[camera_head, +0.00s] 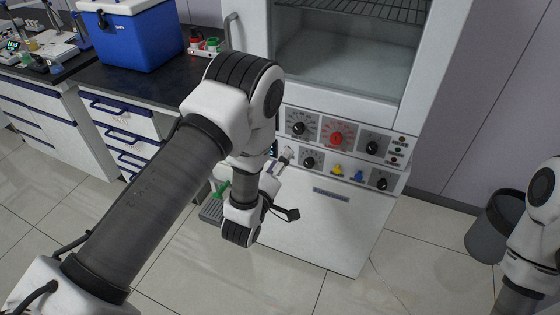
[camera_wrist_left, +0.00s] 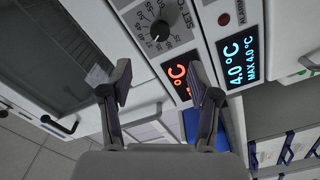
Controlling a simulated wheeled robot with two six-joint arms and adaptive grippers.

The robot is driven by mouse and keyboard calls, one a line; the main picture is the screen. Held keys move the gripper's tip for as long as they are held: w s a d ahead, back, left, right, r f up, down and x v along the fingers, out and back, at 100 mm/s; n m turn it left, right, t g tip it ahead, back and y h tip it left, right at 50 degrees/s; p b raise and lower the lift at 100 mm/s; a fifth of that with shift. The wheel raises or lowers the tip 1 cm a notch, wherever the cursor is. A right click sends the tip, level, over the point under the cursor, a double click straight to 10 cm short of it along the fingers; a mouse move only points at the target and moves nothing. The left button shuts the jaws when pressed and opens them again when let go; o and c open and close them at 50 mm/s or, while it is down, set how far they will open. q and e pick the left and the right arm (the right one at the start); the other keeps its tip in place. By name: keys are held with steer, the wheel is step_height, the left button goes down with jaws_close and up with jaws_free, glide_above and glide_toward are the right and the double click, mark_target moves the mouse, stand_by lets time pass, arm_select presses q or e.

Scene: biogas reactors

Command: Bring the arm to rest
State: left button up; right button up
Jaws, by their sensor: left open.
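My left arm (camera_head: 160,205) comes in from the lower left of the head view and bends down at the wrist in front of the white cabinet (camera_head: 320,225). Its wrist hides most of the gripper there. In the wrist view my left gripper (camera_wrist_left: 160,88) is open, with nothing between its two dark fingers. Beyond the fingers are a panel with a dial (camera_wrist_left: 160,30), a red display (camera_wrist_left: 180,80) and a blue display reading 4.0 °C (camera_wrist_left: 237,60). My right arm (camera_head: 535,235) shows at the right edge of the head view; its gripper is out of view.
The white cabinet has a glass front above several knobs (camera_head: 336,138). A dark bench (camera_head: 165,92) on the left bears a blue cooler box (camera_head: 130,38) and small lab items. A grey bin (camera_head: 484,238) stands on the right. The tiled floor (camera_head: 420,260) between cabinet and bin is clear.

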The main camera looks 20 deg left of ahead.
stand_by(0.3)
arm_select(q)
steer(key=s+a+f+g+y, duration=0.1)
steer(key=s+a+f+g, duration=0.35)
steer(key=s+f, duration=0.5)
steer(key=s+f+m+g, duration=0.5)
steer(key=s+g, duration=0.1)
steer(key=s, duration=0.5)
steer(key=s+f+m+g, duration=0.6)
steer(key=s+g, duration=0.1)
steer(key=s, duration=0.5)
steer(key=shift+s+d+f+h, duration=0.15)
steer(key=shift+s+h, duration=0.05)
steer(key=shift+h, duration=0.1)
steer(key=shift+g, duration=0.25)
steer(key=shift+c, duration=0.3)
